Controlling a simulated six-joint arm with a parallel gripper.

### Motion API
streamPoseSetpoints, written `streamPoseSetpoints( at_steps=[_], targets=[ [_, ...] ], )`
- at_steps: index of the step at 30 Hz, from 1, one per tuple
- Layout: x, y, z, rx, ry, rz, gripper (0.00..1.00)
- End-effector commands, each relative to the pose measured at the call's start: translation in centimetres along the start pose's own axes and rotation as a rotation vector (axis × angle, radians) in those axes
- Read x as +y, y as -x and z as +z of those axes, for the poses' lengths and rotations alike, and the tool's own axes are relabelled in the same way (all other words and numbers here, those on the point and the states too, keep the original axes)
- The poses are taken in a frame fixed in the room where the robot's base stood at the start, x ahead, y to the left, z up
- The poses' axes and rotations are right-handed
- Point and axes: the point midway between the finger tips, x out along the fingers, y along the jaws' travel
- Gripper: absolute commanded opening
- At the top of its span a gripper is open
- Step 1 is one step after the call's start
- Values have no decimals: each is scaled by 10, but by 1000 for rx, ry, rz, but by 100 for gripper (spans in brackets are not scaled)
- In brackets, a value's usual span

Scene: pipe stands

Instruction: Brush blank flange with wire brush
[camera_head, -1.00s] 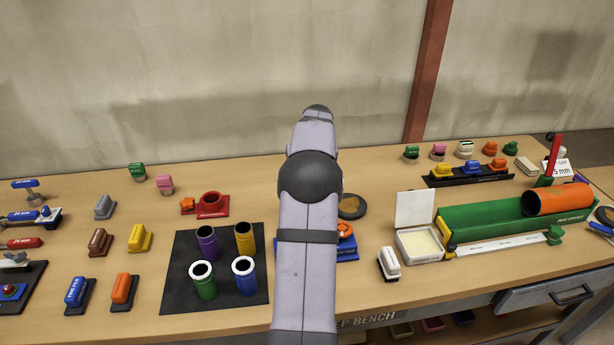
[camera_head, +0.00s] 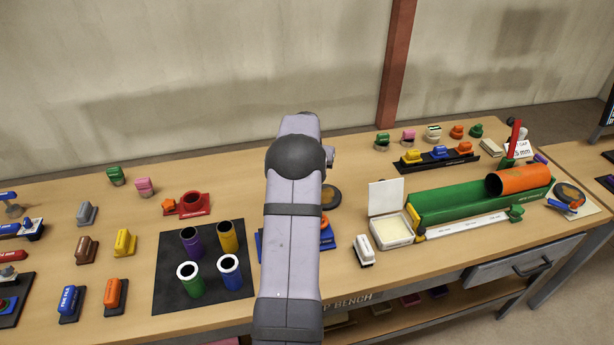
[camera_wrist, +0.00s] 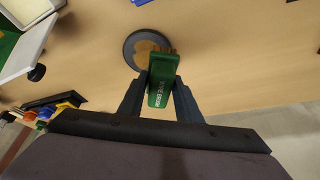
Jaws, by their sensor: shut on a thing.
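The blank flange is a dark round disc (camera_wrist: 146,48) with a rusty brown middle. It lies flat on the bench, and in the head view it shows just right of my arm (camera_head: 331,197). My gripper (camera_wrist: 160,88) is shut on a green wire brush (camera_wrist: 160,84) with brown bristles at its far end. In the wrist view the bristles overlap the right part of the disc. I cannot tell whether they touch it. In the head view my arm hides the gripper and the held brush.
A white open box (camera_head: 391,229) and a green trough (camera_head: 470,202) holding an orange pipe (camera_head: 521,180) stand to the right. A black rack (camera_head: 440,161) of coloured blocks is behind. Pipe stubs stand on a black mat (camera_head: 171,300) at left. Another rusty disc (camera_head: 566,193) lies far right.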

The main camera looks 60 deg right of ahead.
Motion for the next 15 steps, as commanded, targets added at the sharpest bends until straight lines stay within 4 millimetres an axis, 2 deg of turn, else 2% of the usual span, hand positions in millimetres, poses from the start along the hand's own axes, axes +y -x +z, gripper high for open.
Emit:
streamPoseSetpoints(
  at_steps=[6,15],
  targets=[
    [0,0,-4,1,-144,60,13],
    [0,0,-4,0,-212,87,13]
  ],
)
